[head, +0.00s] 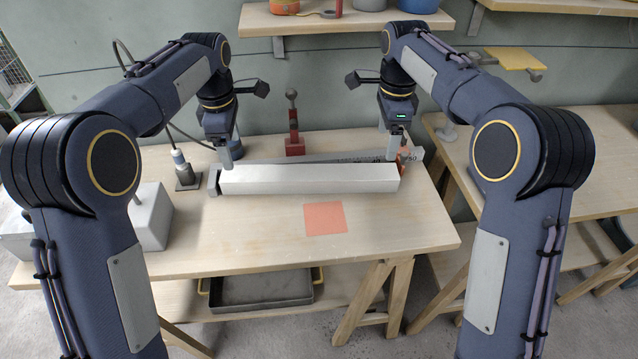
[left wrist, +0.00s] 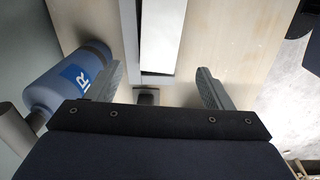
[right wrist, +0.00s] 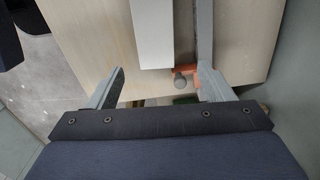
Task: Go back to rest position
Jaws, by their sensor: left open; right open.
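My left gripper (head: 226,160) hangs above the left end of a long pale conduit (head: 310,180) on the workbench. Its two fingers are apart and empty in the left wrist view (left wrist: 165,90), with the conduit's end (left wrist: 162,40) beyond them. My right gripper (head: 394,150) is above the conduit's right end. Its fingers are also spread and empty in the right wrist view (right wrist: 172,88). The conduit (right wrist: 153,32) lies ahead of them beside a grey rail (right wrist: 204,35) with an orange part at its end.
A red-based upright tool (head: 294,140) stands behind the conduit. A blue bottle (left wrist: 70,82) is close beside the left gripper. A grey box (head: 152,217) sits at the bench's left, and an orange square (head: 325,218) marks its clear front. A shelf (head: 340,24) hangs above.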

